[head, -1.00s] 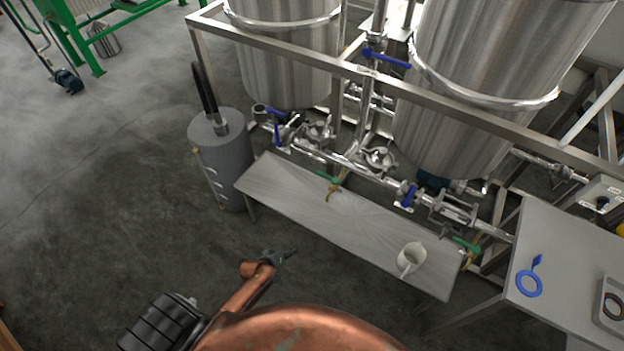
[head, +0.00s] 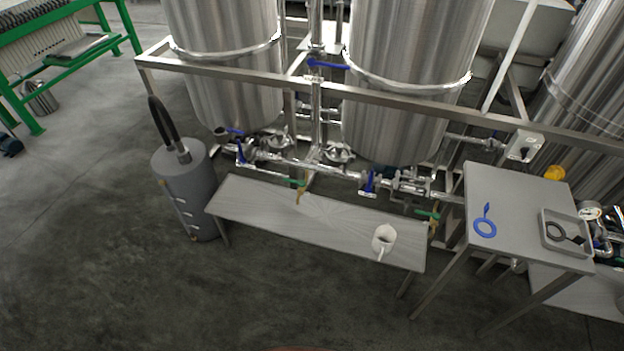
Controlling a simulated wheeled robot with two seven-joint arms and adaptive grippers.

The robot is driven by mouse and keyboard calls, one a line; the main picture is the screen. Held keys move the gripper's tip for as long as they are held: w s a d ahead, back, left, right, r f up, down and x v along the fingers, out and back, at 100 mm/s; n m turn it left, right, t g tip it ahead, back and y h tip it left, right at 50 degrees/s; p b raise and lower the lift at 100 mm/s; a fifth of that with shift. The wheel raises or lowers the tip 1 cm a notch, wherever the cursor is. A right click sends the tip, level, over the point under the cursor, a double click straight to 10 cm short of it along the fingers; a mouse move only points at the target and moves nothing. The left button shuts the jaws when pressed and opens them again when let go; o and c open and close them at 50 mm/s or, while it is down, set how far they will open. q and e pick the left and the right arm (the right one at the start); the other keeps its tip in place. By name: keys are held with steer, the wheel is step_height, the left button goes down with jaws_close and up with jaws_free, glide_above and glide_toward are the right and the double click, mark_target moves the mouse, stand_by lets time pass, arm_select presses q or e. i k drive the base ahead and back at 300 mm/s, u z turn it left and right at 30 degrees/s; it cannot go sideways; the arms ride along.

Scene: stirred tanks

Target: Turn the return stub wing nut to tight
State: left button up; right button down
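Steel pipework (head: 300,163) with valves and clamps runs along the foot of two steel tanks. An open dark-mouthed pipe end (head: 221,131) shows at its left end, near a blue-handled valve (head: 241,152). Round clamped fittings show below the left tank (head: 278,141) and beside the right tank (head: 338,153). The wing nuts are too small to make out, so I cannot tell which is the return stub's or how it is turned. Neither of my grippers is in view.
A low steel bench (head: 318,222) stands before the pipework with a white jug (head: 384,238) on it. A grey cylinder (head: 187,199) stands at left. A side table (head: 512,205) holds a blue ring tool (head: 485,226) and a tray (head: 566,247). Front floor is clear.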

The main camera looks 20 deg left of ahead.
mark_target(320, 157)
steer(key=z, duration=0.7)
steer(key=i, duration=1)
steer(key=u, duration=0.65)
steer(key=i, duration=0.5)
steer(key=u, duration=0.65)
